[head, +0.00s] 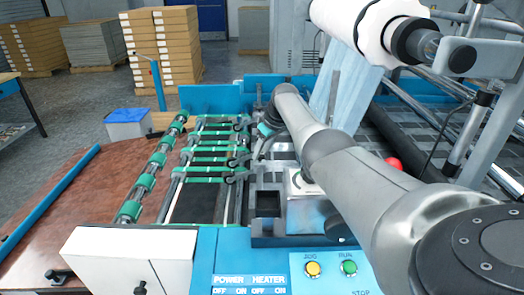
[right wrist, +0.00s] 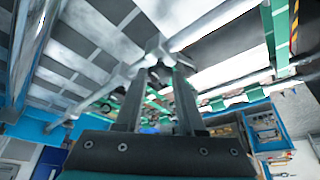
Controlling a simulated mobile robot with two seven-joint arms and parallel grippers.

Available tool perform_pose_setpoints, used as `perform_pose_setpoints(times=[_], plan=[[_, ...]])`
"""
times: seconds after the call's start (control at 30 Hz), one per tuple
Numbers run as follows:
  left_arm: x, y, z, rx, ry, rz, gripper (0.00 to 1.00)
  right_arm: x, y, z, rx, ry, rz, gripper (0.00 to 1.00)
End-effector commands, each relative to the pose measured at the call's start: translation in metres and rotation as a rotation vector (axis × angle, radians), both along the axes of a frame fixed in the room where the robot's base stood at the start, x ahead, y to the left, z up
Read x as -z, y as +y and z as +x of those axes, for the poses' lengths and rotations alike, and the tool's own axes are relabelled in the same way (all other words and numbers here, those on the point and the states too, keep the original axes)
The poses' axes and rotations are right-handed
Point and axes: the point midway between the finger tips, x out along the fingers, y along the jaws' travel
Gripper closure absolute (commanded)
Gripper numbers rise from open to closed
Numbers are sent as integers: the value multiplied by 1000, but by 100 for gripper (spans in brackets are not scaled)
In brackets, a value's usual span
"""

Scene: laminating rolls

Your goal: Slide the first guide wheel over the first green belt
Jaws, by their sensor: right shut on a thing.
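Several green belts (head: 210,149) run across the machine's feed section in the head view. Small dark guide wheels on arms sit along their right ends; one guide wheel (head: 230,179) is at the lowest belt. Which wheel and belt are the first I cannot tell. My right gripper (head: 260,152) reaches down beside the upper belts' right ends, partly hidden by its own wrist. In the right wrist view its dark fingers converge, shut on a small dark and metal guide wheel part (right wrist: 157,52) at a bar. Whether that wheel lies over a belt cannot be told. My left gripper is out of view.
A white roll (head: 360,25) and rollers are at the upper right. A brown table (head: 70,195) lies left; stacked boxes (head: 165,50) stand behind.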

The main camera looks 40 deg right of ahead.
Motion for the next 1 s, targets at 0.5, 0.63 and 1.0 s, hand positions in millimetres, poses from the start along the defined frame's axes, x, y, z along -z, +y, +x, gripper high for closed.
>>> perform_pose_setpoints(times=[0.5, 0.63, 1.0], plan=[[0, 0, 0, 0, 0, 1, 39, 0, 0, 0, 0, 0, 0, 100], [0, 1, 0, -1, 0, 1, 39, 0, 0, 0, 0, 0, 0, 100], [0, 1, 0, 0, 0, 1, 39, 0, 0, 0, 0, 0, 0, 100]])
